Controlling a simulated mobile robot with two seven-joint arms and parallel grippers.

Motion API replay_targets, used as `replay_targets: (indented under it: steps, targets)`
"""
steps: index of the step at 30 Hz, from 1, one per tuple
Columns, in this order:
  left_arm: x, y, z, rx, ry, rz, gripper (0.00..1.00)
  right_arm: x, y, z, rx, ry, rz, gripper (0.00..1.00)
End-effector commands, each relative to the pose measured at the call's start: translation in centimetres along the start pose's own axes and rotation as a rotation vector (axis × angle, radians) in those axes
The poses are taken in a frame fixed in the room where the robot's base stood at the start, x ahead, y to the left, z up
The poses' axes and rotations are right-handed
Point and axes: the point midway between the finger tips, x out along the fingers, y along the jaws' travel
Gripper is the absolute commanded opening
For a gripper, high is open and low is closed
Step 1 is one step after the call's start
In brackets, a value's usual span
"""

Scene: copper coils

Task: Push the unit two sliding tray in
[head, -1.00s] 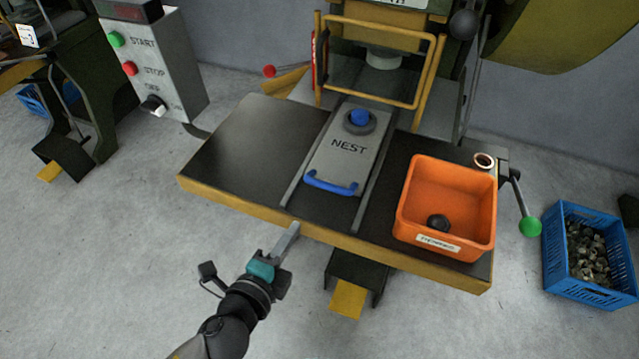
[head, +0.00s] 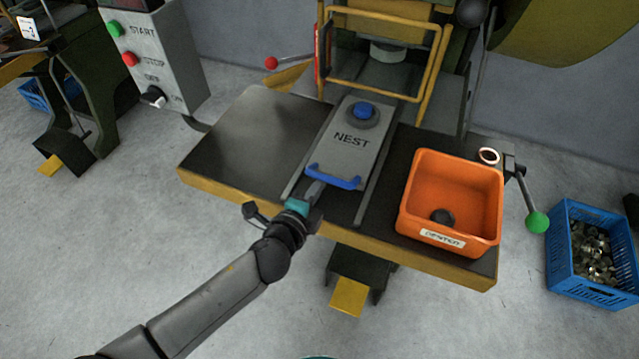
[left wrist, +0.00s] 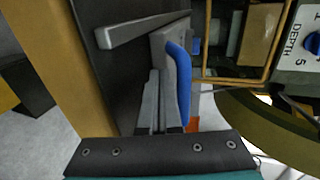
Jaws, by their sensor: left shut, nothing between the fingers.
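The sliding tray (head: 345,160) is a grey plate marked NEST with a blue knob-like piece (head: 365,111) on it and a blue handle (head: 334,177) at its front edge. It lies between two rails on the dark press table (head: 235,130). My left gripper (head: 313,190) is shut and empty, its fingertips at the left part of the handle. In the left wrist view the closed fingers (left wrist: 150,105) reach up beside the blue handle (left wrist: 179,80); I cannot tell whether they touch it. My right gripper is not in view.
An orange bin (head: 450,200) with a dark round piece inside stands on the table's right side, a copper ring (head: 489,156) behind it. A yellow guard frame (head: 385,50) stands behind the tray. A control box (head: 155,60) is at left. A blue crate (head: 590,255) sits at right.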

Motion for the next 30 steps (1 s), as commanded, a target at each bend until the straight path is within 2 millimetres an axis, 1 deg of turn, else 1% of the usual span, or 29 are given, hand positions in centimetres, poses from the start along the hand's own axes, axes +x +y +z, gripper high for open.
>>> replay_targets:
  steps: [2, 6, 16, 20, 23, 26, 30]
  targets:
    - [0.4, -0.2, 0.0, 0.000, 0.000, -0.001, 0.00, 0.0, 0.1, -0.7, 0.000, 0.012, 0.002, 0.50]
    - [0.6, -0.2, 0.0, -0.001, 0.000, 0.000, 0.00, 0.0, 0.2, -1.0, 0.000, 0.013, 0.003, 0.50]
    - [0.7, -0.3, 0.0, 0.000, 0.000, -0.001, 0.00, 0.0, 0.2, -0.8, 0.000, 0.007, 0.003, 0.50]
    - [1.4, -0.5, 0.0, 0.001, 0.000, -0.002, 0.00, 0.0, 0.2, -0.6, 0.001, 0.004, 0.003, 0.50]
    - [2.5, -0.9, 0.0, 0.001, -0.001, -0.003, 0.00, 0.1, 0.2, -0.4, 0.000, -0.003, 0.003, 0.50]
    - [4.3, -1.5, 0.0, 0.000, -0.001, -0.005, 0.00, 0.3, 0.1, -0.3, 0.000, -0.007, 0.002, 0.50]
    - [7.3, -2.4, 0.0, -0.001, -0.001, -0.005, 0.00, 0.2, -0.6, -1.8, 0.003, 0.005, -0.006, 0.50]
